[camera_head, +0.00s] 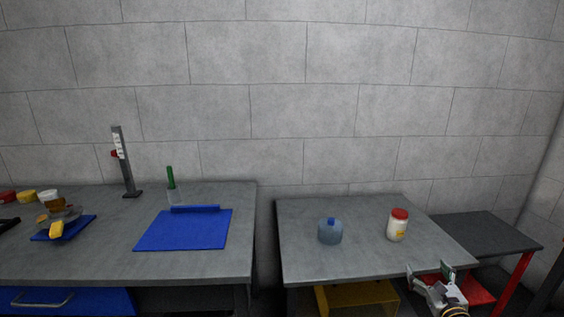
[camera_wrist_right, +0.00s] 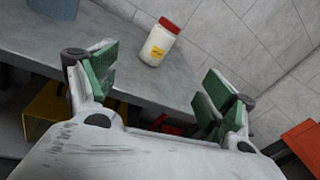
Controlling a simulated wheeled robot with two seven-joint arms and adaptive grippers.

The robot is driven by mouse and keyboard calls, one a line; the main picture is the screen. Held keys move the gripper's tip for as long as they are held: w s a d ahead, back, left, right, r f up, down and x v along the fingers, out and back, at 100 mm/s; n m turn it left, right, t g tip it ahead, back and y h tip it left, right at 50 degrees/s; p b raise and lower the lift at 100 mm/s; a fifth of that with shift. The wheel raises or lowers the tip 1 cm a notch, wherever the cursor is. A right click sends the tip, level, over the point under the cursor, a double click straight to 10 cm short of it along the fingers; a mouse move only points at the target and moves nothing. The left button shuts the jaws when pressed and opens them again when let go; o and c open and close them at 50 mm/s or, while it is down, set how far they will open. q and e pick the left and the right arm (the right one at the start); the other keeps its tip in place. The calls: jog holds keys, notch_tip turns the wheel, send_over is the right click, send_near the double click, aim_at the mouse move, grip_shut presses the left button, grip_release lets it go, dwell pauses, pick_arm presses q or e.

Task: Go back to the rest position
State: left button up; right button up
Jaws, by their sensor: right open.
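My right gripper (camera_head: 432,270) is at the lower right of the head view, by the front right corner of the right-hand table (camera_head: 357,264). Its green-padded fingers are spread apart and nothing is between them; they also show in the right wrist view (camera_wrist_right: 152,90). A white jar with a red lid (camera_head: 397,226) stands upright on that table, apart from the gripper. The jar also shows beyond the fingers in the right wrist view (camera_wrist_right: 159,45). My left gripper is in neither view.
A blue-grey translucent jug (camera_head: 330,232) stands on the right-hand table. The left-hand table (camera_head: 110,262) holds a blue mat (camera_head: 183,231), a green-topped bottle (camera_head: 171,180) and an upright stand (camera_head: 125,162). A gap separates the tables. A lower dark table (camera_head: 486,234) with red legs stands at right.

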jog(key=s+a+f+n+g+y, duration=0.25)
jog(key=a+f+n+g, duration=0.4)
jog(key=n, duration=0.95)
jog(key=s+a+f+n+g+y, duration=0.1)
jog(key=s+a+f+n+g, duration=0.3)
jog(key=a+f+n, duration=0.65)
pick_arm(q)
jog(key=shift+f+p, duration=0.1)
jog(key=shift+p, duration=0.4)
pick_arm(e)
jog(key=s+a+f+n+g, duration=0.2)
jog(key=s+a+f+n, duration=0.2)
jog(key=s+f, duration=0.4)
jog(key=s+a+f+n+g+h, duration=0.1)
jog(key=s+a+f+n+g, duration=0.2)
jog(key=s, duration=1.3)
notch_tip(320, 180, down, 6)
jog(key=a+n, duration=0.2)
jog(key=n, duration=0.1)
jog(key=shift+s+r+g, duration=0.25)
jog(key=shift+g, duration=0.1)
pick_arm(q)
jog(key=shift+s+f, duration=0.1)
pick_arm(e)
jog(key=shift+f, duration=0.1)
